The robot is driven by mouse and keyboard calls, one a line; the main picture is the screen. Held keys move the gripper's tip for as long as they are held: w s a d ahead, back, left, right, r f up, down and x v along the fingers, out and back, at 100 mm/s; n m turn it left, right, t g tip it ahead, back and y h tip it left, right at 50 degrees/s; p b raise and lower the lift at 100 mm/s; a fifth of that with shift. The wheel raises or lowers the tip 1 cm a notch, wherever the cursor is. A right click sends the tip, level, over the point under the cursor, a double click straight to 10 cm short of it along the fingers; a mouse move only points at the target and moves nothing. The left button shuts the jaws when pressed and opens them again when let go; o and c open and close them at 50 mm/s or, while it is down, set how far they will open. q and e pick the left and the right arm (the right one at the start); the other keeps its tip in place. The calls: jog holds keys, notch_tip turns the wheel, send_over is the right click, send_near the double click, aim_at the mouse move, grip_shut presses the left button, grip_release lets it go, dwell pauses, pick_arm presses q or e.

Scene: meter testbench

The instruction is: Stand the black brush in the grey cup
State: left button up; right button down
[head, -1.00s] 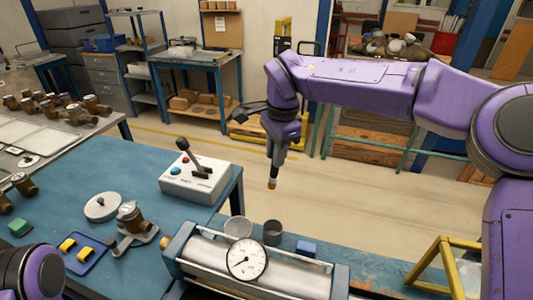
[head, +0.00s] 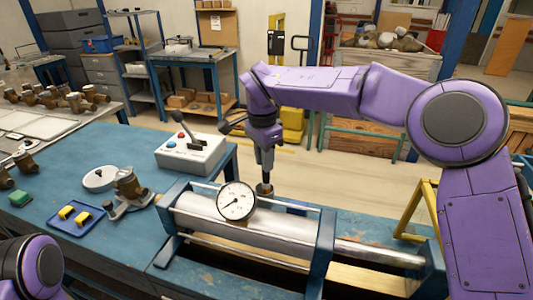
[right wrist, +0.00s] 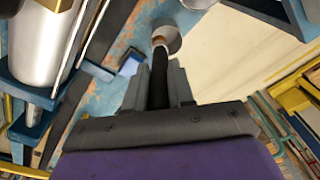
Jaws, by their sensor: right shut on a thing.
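My right gripper (head: 264,160) points down behind the metal cylinder of the testbench and is shut on the black brush (right wrist: 159,82). In the right wrist view the brush's dark handle runs between the fingers to a tan tip. The grey cup (right wrist: 174,40) is at that tip. The tip overlaps the cup's mouth; I cannot tell how far inside it is. In the head view the cup (head: 264,190) shows only as a small dark shape under the gripper, its lower part hidden by the bench. My left gripper is out of view.
The testbench cylinder (head: 285,228) with its round gauge (head: 236,201) stands close in front of the cup. A blue block (right wrist: 131,65) is near the cup. A control box (head: 190,152) stands to the left.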

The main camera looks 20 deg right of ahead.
jog(key=shift+w+d+f, duration=0.1)
jog(key=shift+w+f, duration=0.25)
jog(key=shift+f, duration=0.25)
jog(key=shift+w+d+f, duration=0.1)
jog(key=shift+w+f, duration=0.2)
jog(key=shift+f, duration=0.3)
jog(key=c, duration=0.9)
grip_release()
jog(key=shift+s+a, duration=0.1)
jog(key=shift+s, duration=0.05)
jog(key=r, duration=1)
jog(key=shift+w+a+r, duration=0.2)
jog(key=shift+a, duration=0.05)
